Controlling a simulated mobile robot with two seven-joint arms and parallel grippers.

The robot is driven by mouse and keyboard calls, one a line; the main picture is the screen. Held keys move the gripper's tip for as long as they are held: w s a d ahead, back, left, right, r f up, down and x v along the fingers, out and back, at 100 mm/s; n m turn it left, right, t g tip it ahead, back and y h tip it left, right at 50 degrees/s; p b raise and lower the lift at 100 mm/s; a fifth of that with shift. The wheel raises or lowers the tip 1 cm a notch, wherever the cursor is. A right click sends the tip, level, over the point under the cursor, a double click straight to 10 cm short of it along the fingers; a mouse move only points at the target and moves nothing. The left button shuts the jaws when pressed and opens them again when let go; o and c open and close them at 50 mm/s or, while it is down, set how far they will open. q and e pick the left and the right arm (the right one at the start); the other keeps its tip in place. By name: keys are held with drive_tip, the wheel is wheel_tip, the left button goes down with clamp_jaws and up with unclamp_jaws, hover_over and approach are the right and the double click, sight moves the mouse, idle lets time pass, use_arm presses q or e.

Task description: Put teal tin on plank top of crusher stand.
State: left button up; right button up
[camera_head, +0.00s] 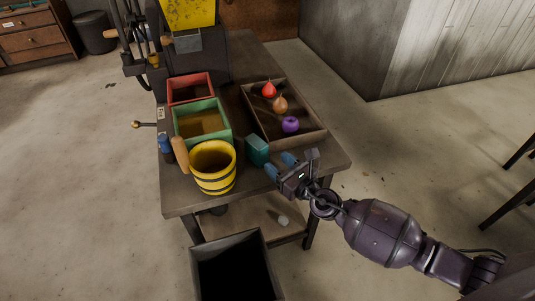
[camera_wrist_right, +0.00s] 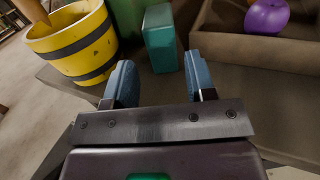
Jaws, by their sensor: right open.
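The teal tin (camera_head: 257,150) stands upright on the table between the yellow bucket and the wooden tray. It also shows in the right wrist view (camera_wrist_right: 160,40), just beyond my fingertips. My right gripper (camera_head: 281,166) is open, with its blue fingers pointing at the tin and nothing between them. In the right wrist view, the right gripper (camera_wrist_right: 160,75) has the tin ahead, roughly centred between its fingers. The crusher stand (camera_head: 200,55) is at the back left of the table; I cannot clearly make out its plank top. My left gripper is not in view.
A yellow bucket (camera_head: 212,178) with black bands stands left of the tin. A green bin (camera_head: 202,121) and a red bin (camera_head: 190,88) sit behind it. The wooden tray (camera_head: 317,135) holds red, orange and purple items. A dark open box (camera_head: 235,265) stands below the table's front edge.

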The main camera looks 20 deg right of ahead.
drive_tip(key=shift+v, duration=1.8)
drive_tip(key=shift+s, duration=0.1)
drive_tip(key=s+d+f+n+g+h, duration=0.2)
drive_tip(key=s+f+n, duration=0.1)
drive_tip(key=s+n, duration=0.7)
drive_tip(key=s+d+f+n+g+h, duration=0.2)
drive_tip(key=s+f+n, duration=0.1)
drive_tip(key=s+n, duration=0.6)
drive_tip(key=s+d+f+n+g+h, duration=0.2)
drive_tip(key=s+f+n, duration=0.2)
drive_tip(key=s+n, duration=0.6)
drive_tip(key=n, duration=0.4)
drive_tip(key=shift+s+g+h, duration=0.3)
